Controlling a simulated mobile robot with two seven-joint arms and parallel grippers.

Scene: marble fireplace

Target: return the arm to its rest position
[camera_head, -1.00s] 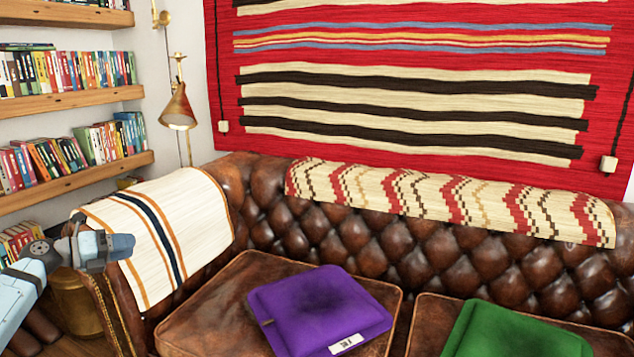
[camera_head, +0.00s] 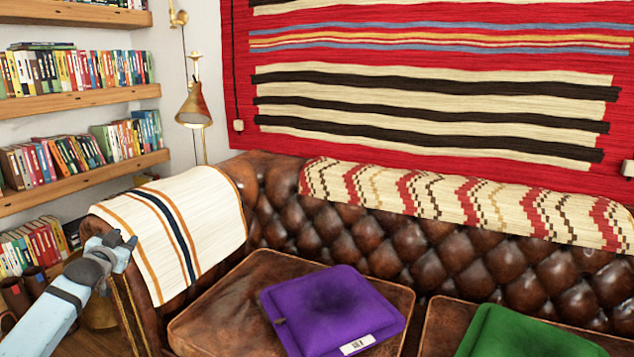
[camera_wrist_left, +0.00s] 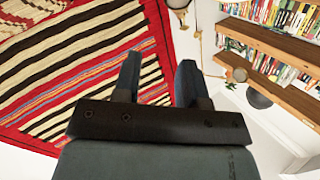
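My left arm comes in from the lower left in the head view. Its gripper (camera_head: 122,244) is raised in front of the left sofa arm, near the striped cream throw. In the left wrist view the two fingers of the left gripper (camera_wrist_left: 158,80) stand apart with nothing between them. That view looks up past the fingers to the red wall rug and the shelves. My right gripper is in neither view.
A brown leather sofa (camera_head: 375,240) carries a purple cushion (camera_head: 330,310) and a green cushion (camera_head: 530,335). A striped throw (camera_head: 185,230) covers its left arm. Bookshelves (camera_head: 80,100) stand at the left, beside a brass wall lamp (camera_head: 194,106). A striped red rug (camera_head: 430,75) hangs behind.

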